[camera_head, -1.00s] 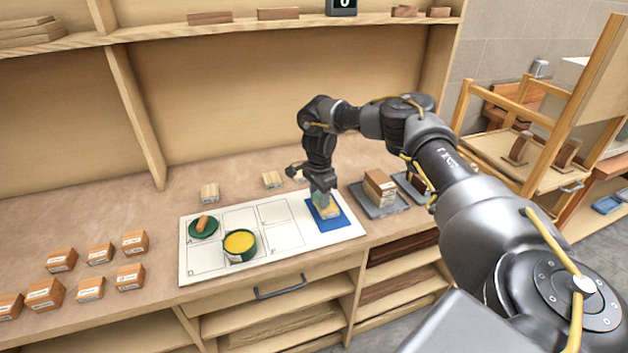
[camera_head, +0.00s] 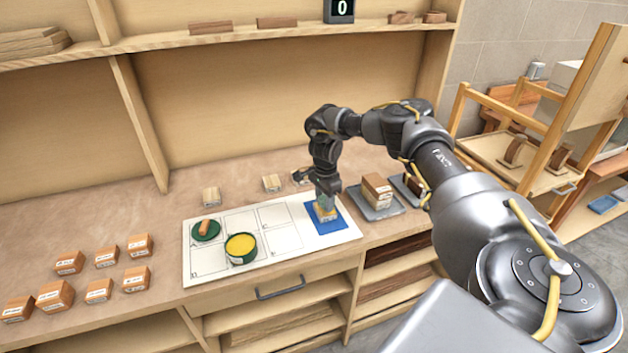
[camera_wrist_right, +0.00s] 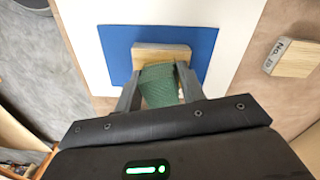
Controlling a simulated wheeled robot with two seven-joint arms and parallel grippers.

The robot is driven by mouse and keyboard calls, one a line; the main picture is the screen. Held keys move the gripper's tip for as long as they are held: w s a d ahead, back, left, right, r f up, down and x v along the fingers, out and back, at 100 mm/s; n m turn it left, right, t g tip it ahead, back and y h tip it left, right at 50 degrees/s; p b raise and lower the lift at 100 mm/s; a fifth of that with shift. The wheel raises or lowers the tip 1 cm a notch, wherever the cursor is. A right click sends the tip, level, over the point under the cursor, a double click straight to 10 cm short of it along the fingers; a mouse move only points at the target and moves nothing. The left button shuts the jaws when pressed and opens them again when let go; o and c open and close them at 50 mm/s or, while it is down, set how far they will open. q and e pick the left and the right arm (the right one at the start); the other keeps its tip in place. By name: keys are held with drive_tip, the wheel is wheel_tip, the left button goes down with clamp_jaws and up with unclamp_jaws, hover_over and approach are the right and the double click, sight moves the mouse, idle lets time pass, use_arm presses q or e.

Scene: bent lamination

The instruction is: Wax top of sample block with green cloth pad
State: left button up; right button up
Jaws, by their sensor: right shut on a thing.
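A light wooden sample block (camera_wrist_right: 148,53) lies on a blue mat (camera_wrist_right: 116,47) at the right end of the white board. My right gripper (camera_wrist_right: 160,88) is shut on a green cloth pad (camera_wrist_right: 160,82) and holds it right at the block; whether it touches the top I cannot tell. In the head view my right gripper (camera_head: 325,197) is over the block (camera_head: 326,213) on the blue mat (camera_head: 318,224). An open green tin of yellow wax (camera_head: 241,245) and a green disc with a wooden knob (camera_head: 205,228) stand on the board. My left gripper is not in view.
Several labelled wooden blocks (camera_head: 105,257) stand at the left. Grey trays (camera_head: 372,207) with stacked blocks are right of the mat. Small pale blocks lie behind the board (camera_head: 290,252), one labelled (camera_wrist_right: 293,58). A counter (camera_head: 339,8) on the shelf reads 0.

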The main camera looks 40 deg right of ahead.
drive_tip(key=shift+w+a, duration=0.15)
drive_tip(key=shift+a, duration=0.6)
drive_tip(key=shift+w+a+p, duration=0.3)
drive_tip(key=shift+a+p, duration=0.25)
drive_tip(key=shift+a, duration=0.15)
drive_tip(key=shift+w+a+r+p, duration=0.1)
drive_tip(key=shift+a+r+p, duration=0.05)
drive_tip(key=shift+r+p, duration=0.15)
drive_tip(key=shift+w+r+p, duration=0.15)
drive_tip(key=shift+r+p, duration=0.2)
drive_tip(key=shift+r, duration=0.5)
use_arm(q)
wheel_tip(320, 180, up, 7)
drive_tip(key=p, duration=0.4)
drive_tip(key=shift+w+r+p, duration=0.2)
drive_tip(key=shift+p, duration=0.1)
use_arm(e)
drive_tip(key=r, duration=0.5)
drive_tip(key=shift+s+r, duration=0.2)
drive_tip(key=shift+r, duration=0.15)
drive_tip(key=shift+w, duration=0.1)
